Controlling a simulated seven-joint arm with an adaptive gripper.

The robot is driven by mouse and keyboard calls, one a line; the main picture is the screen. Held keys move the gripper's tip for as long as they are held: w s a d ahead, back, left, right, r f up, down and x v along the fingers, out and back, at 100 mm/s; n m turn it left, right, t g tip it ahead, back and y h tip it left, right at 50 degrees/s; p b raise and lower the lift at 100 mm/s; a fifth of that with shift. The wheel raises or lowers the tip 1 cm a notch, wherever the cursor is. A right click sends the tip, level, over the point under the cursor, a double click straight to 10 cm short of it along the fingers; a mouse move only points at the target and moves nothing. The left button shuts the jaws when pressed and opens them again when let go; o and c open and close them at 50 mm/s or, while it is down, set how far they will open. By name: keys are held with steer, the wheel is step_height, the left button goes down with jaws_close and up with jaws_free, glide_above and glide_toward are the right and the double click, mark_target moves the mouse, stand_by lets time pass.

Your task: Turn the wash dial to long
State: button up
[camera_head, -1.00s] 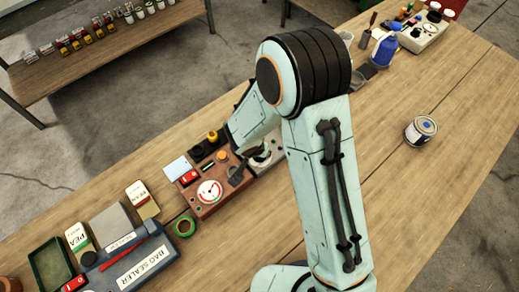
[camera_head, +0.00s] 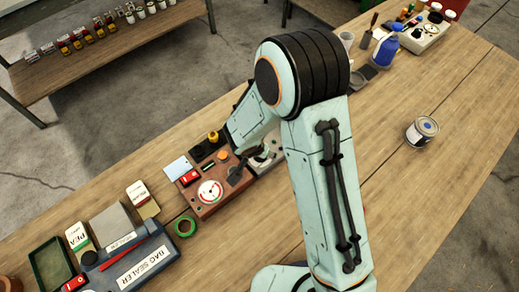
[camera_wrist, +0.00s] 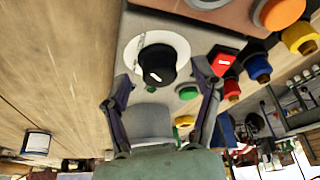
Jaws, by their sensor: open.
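The wash dial is a black knob (camera_wrist: 158,64) with a white pointer mark, on a round white face (camera_wrist: 133,52) on a pale grey panel (camera_wrist: 178,22). My gripper (camera_wrist: 163,88) is open, with one finger on each side of the knob in the wrist view. Whether the fingers touch the knob cannot be told. In the head view, my gripper (camera_head: 246,165) is over the pale panel (camera_head: 270,148), and my arm hides part of it. The lettering around the dial is not readable.
A brown box with a round gauge (camera_head: 210,190) stands close to the left of my gripper. A green tape roll (camera_head: 185,226) and bag sealer (camera_head: 140,267) lie further left.

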steer(key=v, duration=1.2)
steer(key=shift+s, duration=0.15)
steer(key=shift+f, duration=0.1)
steer(key=d+r+m+t, duration=0.2)
steer(key=d+r+m, duration=0.2)
steer(key=d+r, duration=0.75)
steer(key=s+d+f+n+g+y, duration=0.1)
steer(key=s+n+g, duration=0.5)
steer(key=s, duration=1)
steer(key=shift+s+f+n+y, duration=0.2)
steer(key=shift+f+n+y, duration=0.25)
steer(key=shift+n, duration=0.45)
steer(key=shift+d, duration=0.1)
